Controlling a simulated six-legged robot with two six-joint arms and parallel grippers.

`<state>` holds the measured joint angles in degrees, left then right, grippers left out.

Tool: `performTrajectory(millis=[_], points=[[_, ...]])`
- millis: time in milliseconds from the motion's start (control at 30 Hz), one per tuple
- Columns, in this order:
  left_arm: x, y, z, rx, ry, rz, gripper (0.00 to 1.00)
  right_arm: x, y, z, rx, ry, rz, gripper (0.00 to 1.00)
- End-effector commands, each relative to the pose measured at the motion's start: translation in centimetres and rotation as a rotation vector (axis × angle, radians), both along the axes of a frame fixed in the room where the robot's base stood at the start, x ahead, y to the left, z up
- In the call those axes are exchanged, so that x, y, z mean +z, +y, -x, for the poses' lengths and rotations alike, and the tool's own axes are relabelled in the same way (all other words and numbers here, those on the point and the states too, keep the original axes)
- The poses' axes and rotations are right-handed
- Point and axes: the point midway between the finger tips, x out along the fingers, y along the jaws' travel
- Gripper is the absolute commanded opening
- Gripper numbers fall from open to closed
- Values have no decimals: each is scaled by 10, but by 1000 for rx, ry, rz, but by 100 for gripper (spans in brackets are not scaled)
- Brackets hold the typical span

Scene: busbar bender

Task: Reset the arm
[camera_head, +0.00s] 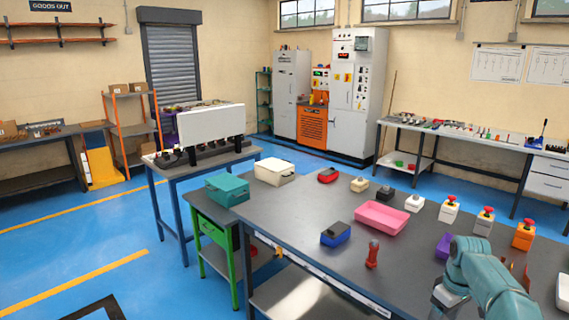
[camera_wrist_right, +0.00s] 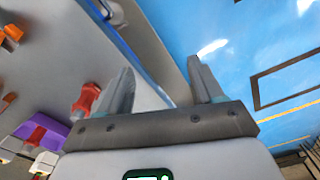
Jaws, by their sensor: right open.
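My right arm (camera_head: 487,280) is teal and bent, low at the right of the head view. The grey part at its lower left is cut off by the bottom edge, so the fingertips are not clear there. In the right wrist view my right gripper (camera_wrist_right: 163,84) is open, with its two grey fingers apart and nothing between them. A red upright object (camera_head: 372,254) stands on the dark workbench (camera_head: 310,222); a red object also shows beside the left finger in the wrist view (camera_wrist_right: 86,100). My left gripper is not in view.
The bench holds a pink tray (camera_head: 382,217), a blue-and-black box (camera_head: 335,234), a purple bin (camera_head: 444,245) and several red-button boxes (camera_head: 485,221). A teal case (camera_head: 227,190) sits on a green-framed stand. Blue floor (camera_head: 110,240) is open at the left.

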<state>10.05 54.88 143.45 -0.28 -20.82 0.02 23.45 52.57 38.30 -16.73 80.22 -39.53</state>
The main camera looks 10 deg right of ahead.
Motion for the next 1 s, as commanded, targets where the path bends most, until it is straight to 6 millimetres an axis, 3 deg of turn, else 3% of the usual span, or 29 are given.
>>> performTrajectory(millis=[267, 533, 767, 1000], points=[[0, 0, 0, 1, 1, 0, 69, -67, 58, -7, -5, -16, -64, 66], [0, 0, 1, 1, 1, 0, 69, -150, 153, 18, -64, -30, -169, 66], [0, 0, 0, 1, 1, 0, 69, -203, 232, 74, -158, -15, -255, 66], [0, 0, 1, 1, 1, 0, 69, -232, 300, 161, -287, 23, -317, 66]])
